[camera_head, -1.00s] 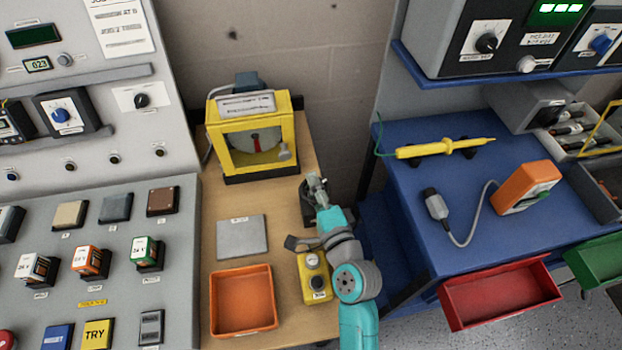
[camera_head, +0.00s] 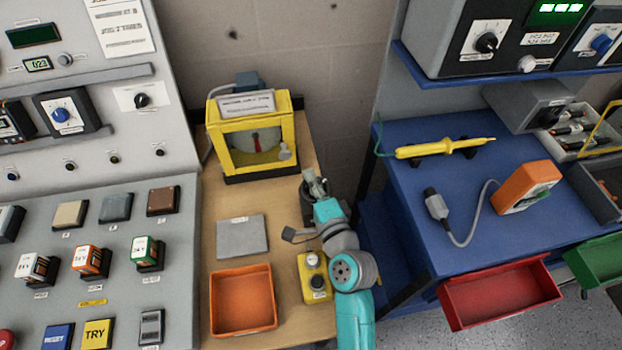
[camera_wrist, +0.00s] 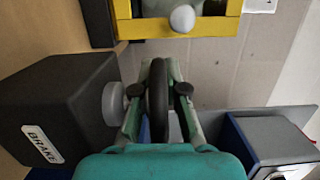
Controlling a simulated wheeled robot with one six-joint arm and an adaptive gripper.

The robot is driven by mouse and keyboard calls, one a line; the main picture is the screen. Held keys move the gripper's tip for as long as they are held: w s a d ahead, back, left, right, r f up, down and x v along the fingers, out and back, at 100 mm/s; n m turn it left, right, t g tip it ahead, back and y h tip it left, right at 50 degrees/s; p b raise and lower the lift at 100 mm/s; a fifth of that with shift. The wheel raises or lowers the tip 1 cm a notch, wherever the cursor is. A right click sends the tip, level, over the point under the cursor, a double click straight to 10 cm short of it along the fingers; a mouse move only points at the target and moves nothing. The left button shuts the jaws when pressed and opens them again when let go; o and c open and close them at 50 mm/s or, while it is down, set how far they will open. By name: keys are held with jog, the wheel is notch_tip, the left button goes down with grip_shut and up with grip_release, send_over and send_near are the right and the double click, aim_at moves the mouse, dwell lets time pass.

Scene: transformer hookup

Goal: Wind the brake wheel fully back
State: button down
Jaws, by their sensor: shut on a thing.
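The brake box (camera_wrist: 62,108), a dark block labelled BRAKE, fills the left of the wrist view. A grey hub (camera_wrist: 113,103) sticks out from its right side towards the black brake wheel (camera_wrist: 158,100), which is seen edge-on. My gripper (camera_wrist: 160,92) has one finger on each side of the wheel and is shut on its rim. In the head view my gripper (camera_head: 314,182) is at the right edge of the wooden bench, and the brake is mostly hidden behind it. The wheel's turn angle cannot be read.
A yellow-framed gauge (camera_head: 255,140) with a red needle stands behind the brake. A grey plate (camera_head: 241,236), an orange tray (camera_head: 243,300) and a yellow button box (camera_head: 314,280) lie on the bench near my arm. A blue table (camera_head: 400,190) stands to the right.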

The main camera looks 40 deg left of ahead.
jog(key=shift+n+g+y, duration=0.4)
jog(key=shift+n+g, duration=0.1)
jog(key=shift+g, duration=0.2)
jog(key=n+g, duration=0.1)
jog(key=g, duration=0.1)
jog(key=n+g+y, duration=0.1)
jog(key=n+g, duration=0.2)
jog(key=g, duration=0.2)
jog(key=shift+s+a+n+y, duration=0.1)
jog(key=shift+s+n+y, duration=0.2)
jog(key=shift+s, duration=0.1)
jog(key=n+g, duration=0.2)
jog(key=g, duration=0.1)
jog(key=s+n+g+h, duration=0.1)
jog(key=n+g, duration=0.2)
jog(key=g, duration=0.1)
jog(key=shift+s+g, duration=0.15)
jog(key=shift+g, duration=0.15)
jog(key=shift+g+h, duration=0.3)
jog(key=c, duration=1.2)
grip_release()
jog(key=shift+r, duration=0.1)
